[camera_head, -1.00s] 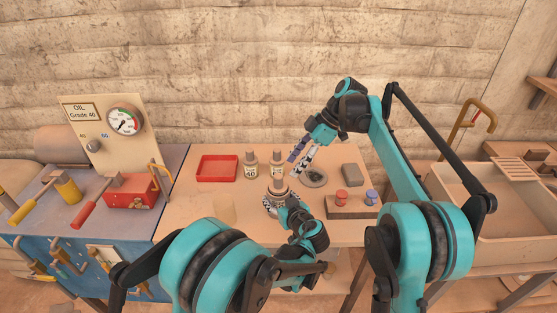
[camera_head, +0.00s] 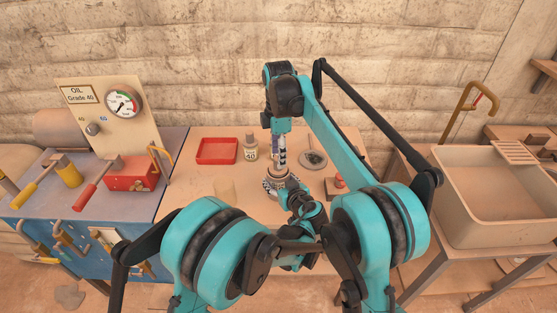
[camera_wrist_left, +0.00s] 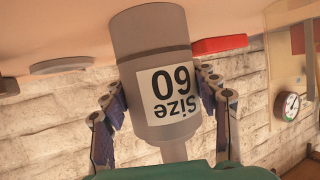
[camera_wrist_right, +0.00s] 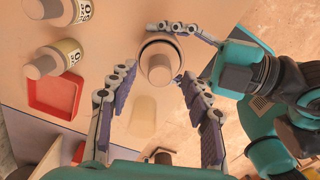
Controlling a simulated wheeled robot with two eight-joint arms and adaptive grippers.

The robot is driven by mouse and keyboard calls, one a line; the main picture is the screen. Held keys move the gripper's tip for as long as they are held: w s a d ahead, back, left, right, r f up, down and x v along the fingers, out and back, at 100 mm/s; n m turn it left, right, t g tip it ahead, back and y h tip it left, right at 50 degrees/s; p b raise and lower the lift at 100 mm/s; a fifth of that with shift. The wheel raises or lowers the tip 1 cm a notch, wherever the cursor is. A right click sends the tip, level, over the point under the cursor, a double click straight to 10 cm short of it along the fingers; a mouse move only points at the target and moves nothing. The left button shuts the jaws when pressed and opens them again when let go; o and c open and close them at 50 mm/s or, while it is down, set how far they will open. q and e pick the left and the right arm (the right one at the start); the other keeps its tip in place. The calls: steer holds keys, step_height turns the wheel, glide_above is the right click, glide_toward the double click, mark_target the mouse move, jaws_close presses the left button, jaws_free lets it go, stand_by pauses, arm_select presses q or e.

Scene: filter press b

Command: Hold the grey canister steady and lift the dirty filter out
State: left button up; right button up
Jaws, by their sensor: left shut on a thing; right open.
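The grey canister (camera_wrist_left: 150,40) bears a white label reading "Size 60", upside down in the left wrist view. My left gripper (camera_wrist_left: 162,85) is shut on it, a finger on each side. In the head view the canister (camera_head: 277,173) stands on the bench, partly hidden by my arms. The filter (camera_wrist_left: 172,150) shows as a narrower piece beyond the canister's rim. In the right wrist view the filter's round grey top (camera_wrist_right: 159,70) sits inside the rim. My right gripper (camera_wrist_right: 157,78) is open above it, with its fingers on either side; I cannot tell whether they touch.
A red-topped plug (camera_head: 340,182) and a sink (camera_head: 490,205) are farther right.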

steer(key=shift+f, duration=1.6)
jaws_close()
steer(key=shift+r, duration=4.75)
steer(key=shift+r, duration=0.5)
arm_select(q)
steer(key=o, duration=1.5)
steer(key=shift+o, duration=0.2)
